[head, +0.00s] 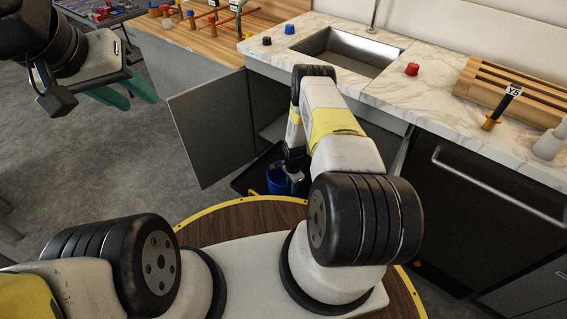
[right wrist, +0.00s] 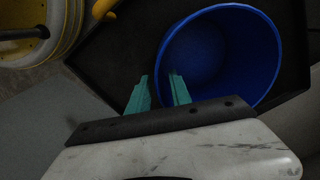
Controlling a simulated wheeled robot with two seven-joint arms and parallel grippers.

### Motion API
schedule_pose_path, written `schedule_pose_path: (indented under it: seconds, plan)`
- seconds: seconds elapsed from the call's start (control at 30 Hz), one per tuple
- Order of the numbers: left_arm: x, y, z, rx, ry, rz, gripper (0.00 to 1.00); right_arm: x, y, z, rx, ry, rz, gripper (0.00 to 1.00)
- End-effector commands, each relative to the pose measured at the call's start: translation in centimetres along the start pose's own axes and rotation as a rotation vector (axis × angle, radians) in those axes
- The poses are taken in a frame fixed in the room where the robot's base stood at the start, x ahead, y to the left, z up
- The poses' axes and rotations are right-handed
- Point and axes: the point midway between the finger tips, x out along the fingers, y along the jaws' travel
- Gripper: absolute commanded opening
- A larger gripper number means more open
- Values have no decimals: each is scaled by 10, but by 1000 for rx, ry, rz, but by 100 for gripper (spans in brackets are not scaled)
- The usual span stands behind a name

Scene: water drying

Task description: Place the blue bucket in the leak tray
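The blue bucket (head: 277,180) is low in front of the open sink cabinet, partly hidden by my right arm. In the right wrist view the bucket (right wrist: 232,50) is seen from above, its inside empty-looking. The black leak tray (head: 241,181) shows beside and under it; its dark floor (right wrist: 115,60) surrounds the bucket in the wrist view. My right gripper (right wrist: 159,76) is at the bucket's rim, one teal finger over the inside and one outside, with a gap between them. My left gripper (head: 142,98) is open and empty, high at the left.
The cabinet door (head: 212,130) stands open left of the tray. The marble counter (head: 430,90) with the sink (head: 345,52) is above. A black appliance with a handle (head: 490,185) is at the right. Grey floor (head: 110,165) is free at the left.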

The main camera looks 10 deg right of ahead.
Motion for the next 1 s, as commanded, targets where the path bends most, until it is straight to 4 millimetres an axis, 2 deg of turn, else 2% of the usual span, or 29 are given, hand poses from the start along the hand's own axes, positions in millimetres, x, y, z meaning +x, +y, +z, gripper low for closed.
schedule_pose_path:
  seconds: [0.03, 0.2, 0.3, 0.57, 0.63, 0.67, 0.77, 0.9, 0.97, 1.0]
  plan:
    - [0, 0, 0, 0, 0, 0, 36, -14, -2, -1, 0, 1, -2, 25]
    - [0, 0, 0, 0, 0, 0, 36, -51, -1, 0, 0, 0, -1, 25]
    - [0, 0, 0, 0, 0, 0, 36, -69, -1, 0, 1, 0, -1, 25]
    - [0, 0, 0, 0, 0, 0, 36, -99, -4, -1, -7, 2, -6, 25]
    - [0, 0, 0, 0, 0, 0, 36, -119, -12, -4, -28, 5, -18, 25]
    - [0, 0, 0, 0, 0, 0, 36, -132, -17, -5, -40, 7, -26, 25]
    - [0, 0, 0, 0, 0, 0, 36, -188, -35, -10, -107, 16, -60, 25]
    - [0, 0, 0, 0, 0, 0, 36, -286, -50, -10, -232, 32, -113, 25]
    - [0, 0, 0, 0, 0, 0, 36, -327, -52, -8, -289, 40, -137, 25]
    - [0, 0, 0, 0, 0, 0, 36, -353, -51, -5, -327, 44, -152, 25]
